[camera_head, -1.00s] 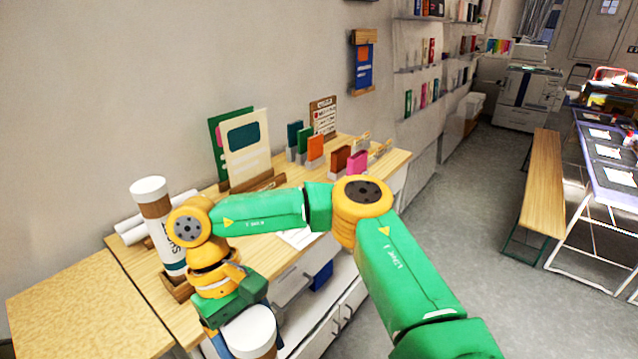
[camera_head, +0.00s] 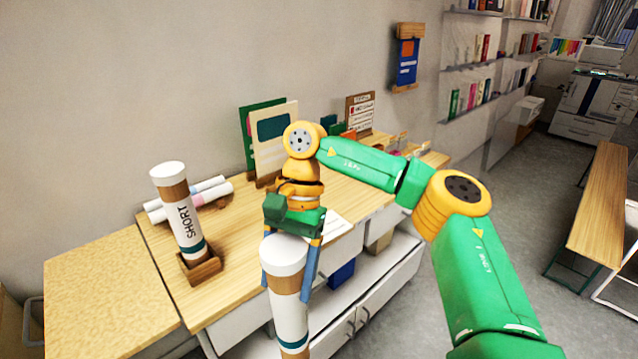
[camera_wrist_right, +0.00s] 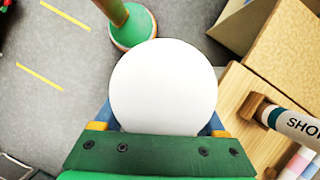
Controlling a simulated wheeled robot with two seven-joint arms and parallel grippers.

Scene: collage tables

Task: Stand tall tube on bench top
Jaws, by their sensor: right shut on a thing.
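My right gripper (camera_head: 292,262) is shut on a tall tube (camera_head: 289,312) with a white cap and a brown band. The tube hangs upright in front of the bench's front edge; its lower end is cut off by the picture. In the right wrist view its round white cap (camera_wrist_right: 163,88) fills the middle between the fingers. A tube marked SHORT (camera_head: 186,222) stands in a wooden holder (camera_head: 203,271) on the wooden bench top (camera_head: 250,235). It also shows in the right wrist view (camera_wrist_right: 297,127). My left gripper is not in view.
Rolled papers (camera_head: 208,188) lie behind the short tube. Boards (camera_head: 277,138) and small upright cards stand at the back of the bench. A lighter side table (camera_head: 105,285) adjoins on the left. The bench top right of the short tube is clear.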

